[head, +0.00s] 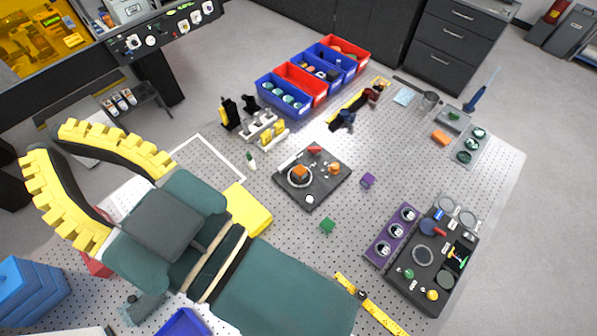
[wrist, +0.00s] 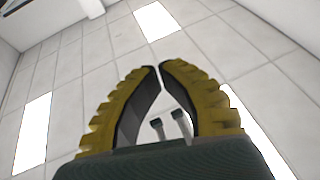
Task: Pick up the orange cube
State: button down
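An orange cube (head: 299,172) sits on a dark square plate (head: 318,193) near the middle of the table, inside or on a light ring. A smaller orange piece (head: 334,168) is to its right on the same plate. Another orange block (head: 440,137) lies at the far right of the table. My gripper (head: 47,140) is at the left in the head view, far from the cube, with its yellow-and-black fingers pointing up-left. In the wrist view my gripper (wrist: 159,67) shows a narrow gap between its fingertips and holds nothing; behind it are only ceiling and walls.
Blue and red bins (head: 285,99) stand at the back. A purple holder (head: 391,236) and a dark panel (head: 425,262) with knobs are at right.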

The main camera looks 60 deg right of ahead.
dwell(0.3)
jog(key=shift+c, duration=1.9)
grip_release()
